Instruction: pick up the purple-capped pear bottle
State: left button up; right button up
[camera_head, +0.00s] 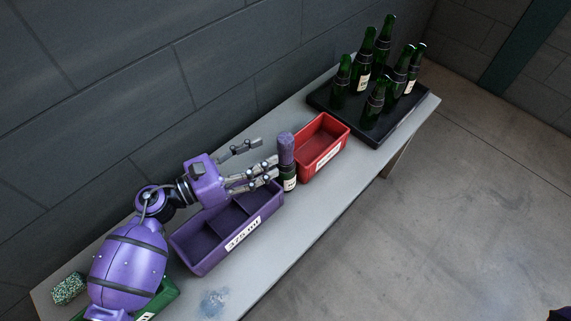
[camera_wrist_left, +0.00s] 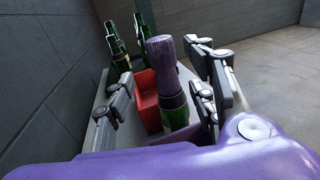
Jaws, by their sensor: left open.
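The purple-capped bottle (camera_head: 286,153) stands upright on the grey table, between the purple bin and the red bin. Its cap (camera_wrist_left: 162,55) is tall and purple, over a dark green body with a pale label. My left gripper (camera_head: 268,155) reaches toward it from the left above the purple bin, open and empty. In the head view the lower fingertips are close beside the bottle; contact cannot be told. In the left wrist view the bottle shows between the spread fingers of my gripper (camera_wrist_left: 165,85). My right gripper is not in view.
A purple divided bin (camera_head: 243,243) lies below my left gripper. A red bin (camera_head: 343,137) sits just beyond the bottle. A black tray (camera_head: 376,137) with several green bottles (camera_head: 364,62) stands at the far end. A green bin (camera_head: 168,295) and a speckled sponge-like block (camera_head: 68,289) are near left.

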aim_at(279, 149)
pick_arm(q)
jog(key=p+x, duration=0.1)
jog(key=x, duration=0.5)
jog(key=shift+d+r, duration=0.15)
jog(key=shift+d, duration=0.25)
grip_shut()
